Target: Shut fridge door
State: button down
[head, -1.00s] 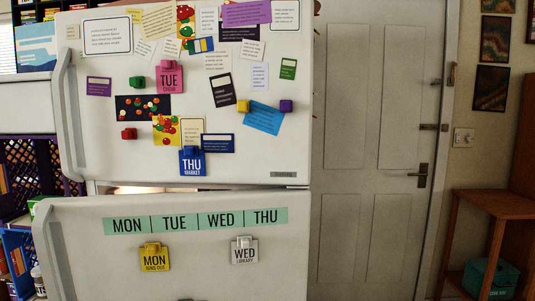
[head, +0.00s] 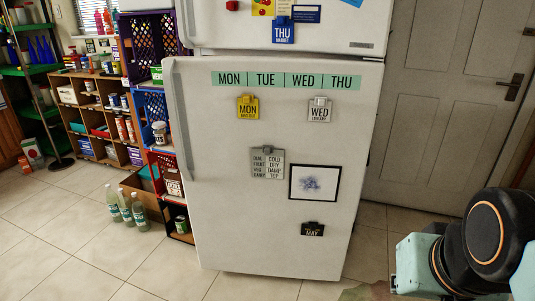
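The white fridge has an upper door (head: 330,25) and a lower door (head: 220,200). The lower door stands ajar: its left edge juts out past the upper door, and a narrow gap shows along its top. Its long handle (head: 181,120) runs down the left edge. The upper door looks shut, with its top cut off by the frame. Part of my arm shows at the lower right, apart from the door. My gripper is not in view.
Crates (head: 142,52) and a shelf unit (head: 95,110) stand left of the fridge. Several bottles (head: 125,208) stand on the floor by the crates, near the door's left side. The tiled floor (head: 90,255) in front is mostly clear. A grey room door (head: 435,110) is at the right.

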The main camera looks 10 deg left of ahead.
aim_at(241, 222)
jog(key=i+j, duration=0.1)
jog(key=j, duration=0.7)
jog(key=i+j, duration=0.1)
jog(key=j, duration=0.7)
jog(key=z, duration=0.05)
